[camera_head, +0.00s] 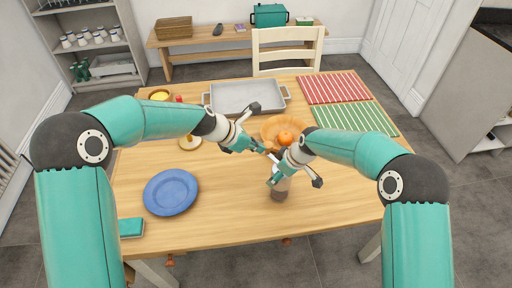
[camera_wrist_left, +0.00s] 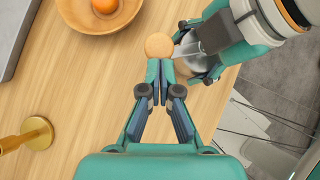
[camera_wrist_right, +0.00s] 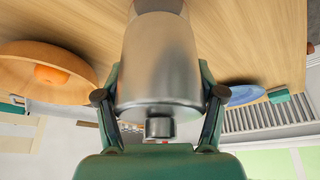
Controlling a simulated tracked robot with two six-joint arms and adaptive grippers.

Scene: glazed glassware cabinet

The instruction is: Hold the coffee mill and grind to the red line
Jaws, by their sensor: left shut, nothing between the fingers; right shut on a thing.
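The coffee mill (camera_head: 280,190) is above the front of the table, right of the middle, partly covered by my right gripper (camera_head: 274,181). The right wrist view shows its metal cylinder body (camera_wrist_right: 160,65) between the fingers, which are shut on it. My left gripper (camera_head: 262,150) is shut and empty beside the top of the mill. In the left wrist view its fingertips (camera_wrist_left: 159,72) are close to the round wooden knob (camera_wrist_left: 159,46) of the mill's crank. I cannot tell whether they touch. No red line shows.
A wooden bowl (camera_head: 269,127) with an orange (camera_head: 285,138) stands just behind the grippers. A grey tray (camera_head: 240,95) is at the back. A blue plate (camera_head: 171,192) lies at left. Red (camera_head: 332,88) and green (camera_head: 355,117) striped mats lie at right. A brass-coloured stand (camera_wrist_left: 38,132) is at left.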

